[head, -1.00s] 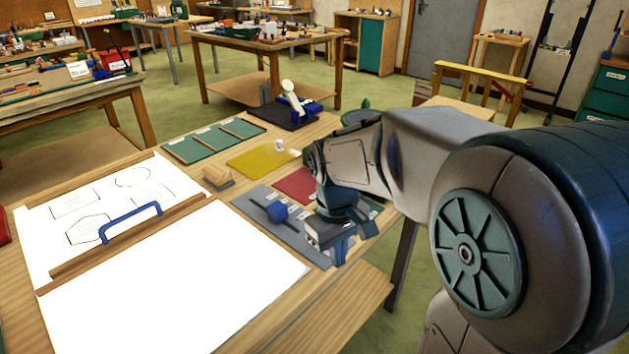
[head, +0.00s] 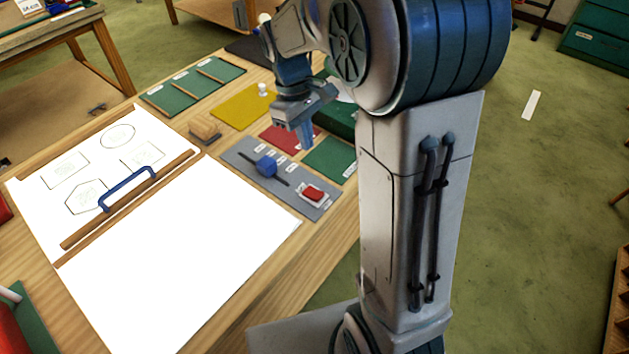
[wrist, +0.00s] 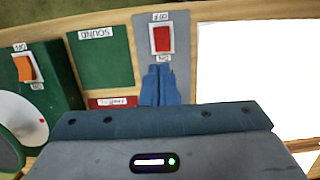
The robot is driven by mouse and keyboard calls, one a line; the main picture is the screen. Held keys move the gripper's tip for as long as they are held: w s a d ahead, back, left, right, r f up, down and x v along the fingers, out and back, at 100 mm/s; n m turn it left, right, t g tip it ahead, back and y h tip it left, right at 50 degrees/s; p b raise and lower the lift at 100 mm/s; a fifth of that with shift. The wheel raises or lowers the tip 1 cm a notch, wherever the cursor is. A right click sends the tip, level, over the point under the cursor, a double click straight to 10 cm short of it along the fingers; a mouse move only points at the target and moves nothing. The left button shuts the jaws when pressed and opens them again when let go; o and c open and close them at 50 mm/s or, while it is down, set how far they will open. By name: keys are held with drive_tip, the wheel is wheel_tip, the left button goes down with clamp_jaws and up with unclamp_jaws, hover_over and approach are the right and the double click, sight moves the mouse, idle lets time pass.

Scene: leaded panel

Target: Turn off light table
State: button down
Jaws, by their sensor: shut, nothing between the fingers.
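The light table (head: 190,265) glows bright white at the left of the head view, with drawn outlines on its far part. A grey control panel (head: 240,155) beside it carries a blue slider knob (head: 266,167) and a red rocker switch (head: 313,193). In the wrist view the red switch (wrist: 162,39) sits between OFF and ON labels, just beyond my fingertips. My gripper (head: 306,138) is shut and empty, pointing down above the area behind the panel; its blue fingers (wrist: 160,84) also show in the wrist view. I cannot tell contact with the switch; the head view shows them apart.
A green box with an orange switch (wrist: 28,68) stands near a white disc (wrist: 20,118). Green, yellow (head: 240,107) and red mats lie around the panel. A wooden bar with a blue handle (head: 128,185) crosses the light table. A small wooden block (head: 205,131) lies nearby.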

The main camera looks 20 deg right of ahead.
sight(317, 193)
drive_tip(key=f, duration=0.4)
drive_tip(key=s+d+f+p, duration=0.1)
drive_tip(key=f, duration=0.4)
drive_tip(key=s+f+p, duration=0.1)
drive_tip(key=f, duration=0.3)
drive_tip(key=shift+d+f, duration=0.25)
drive_tip(key=shift+f, duration=0.1)
